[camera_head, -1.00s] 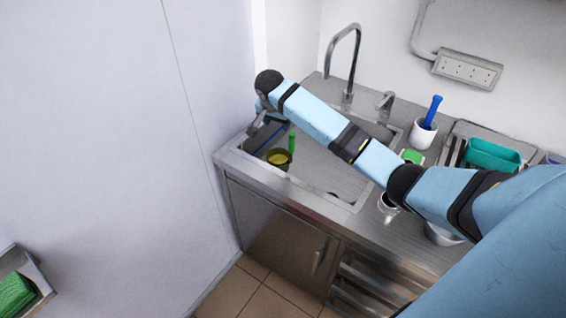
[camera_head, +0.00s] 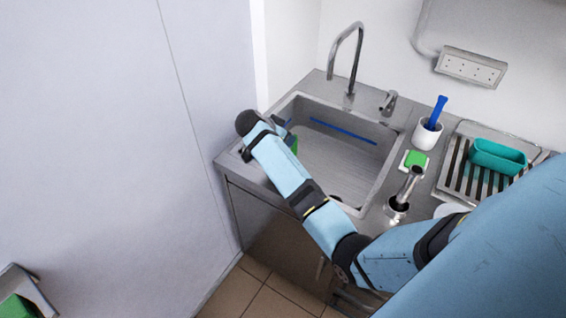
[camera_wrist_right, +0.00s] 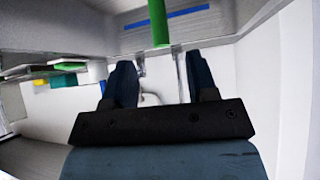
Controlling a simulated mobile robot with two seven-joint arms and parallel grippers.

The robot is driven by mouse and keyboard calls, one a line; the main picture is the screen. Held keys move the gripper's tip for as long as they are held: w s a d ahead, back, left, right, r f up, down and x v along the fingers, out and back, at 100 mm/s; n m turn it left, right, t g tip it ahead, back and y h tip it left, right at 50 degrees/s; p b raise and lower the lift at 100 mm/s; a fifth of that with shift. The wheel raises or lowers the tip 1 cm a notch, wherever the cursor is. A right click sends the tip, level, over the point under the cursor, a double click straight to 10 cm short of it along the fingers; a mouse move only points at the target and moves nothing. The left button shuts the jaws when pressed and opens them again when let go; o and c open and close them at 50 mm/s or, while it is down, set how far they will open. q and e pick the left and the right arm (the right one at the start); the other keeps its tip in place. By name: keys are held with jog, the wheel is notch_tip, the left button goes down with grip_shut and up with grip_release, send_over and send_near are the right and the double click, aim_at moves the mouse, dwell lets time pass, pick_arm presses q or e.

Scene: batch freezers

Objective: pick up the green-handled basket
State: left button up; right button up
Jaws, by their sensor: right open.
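The green handle (camera_head: 294,145) of the basket shows as a small patch at the left side of the sink in the head view. The basket's body is hidden behind my right arm. In the right wrist view the upright green handle (camera_wrist_right: 158,22) is just ahead of the fingertips, in line with the gap between them. My right gripper (camera_wrist_right: 161,72) is open and empty, with its two dark fingers apart on either side of that gap. In the head view the gripper is mostly hidden behind my wrist. My left gripper is not in view.
The steel sink (camera_head: 385,168) is otherwise largely clear, with a blue strip (camera_head: 343,131) inside. A tall faucet (camera_head: 357,50) stands behind it. To the right are a white mug (camera_head: 427,136), a green sponge (camera_head: 416,158) and a teal container (camera_head: 498,158). A wall panel (camera_head: 205,120) is close at left.

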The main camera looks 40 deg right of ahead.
jog(key=p+x, duration=0.1)
jog(key=x, duration=0.7)
jog(key=shift+d, duration=0.1)
jog(key=shift+r, duration=0.1)
grip_shut()
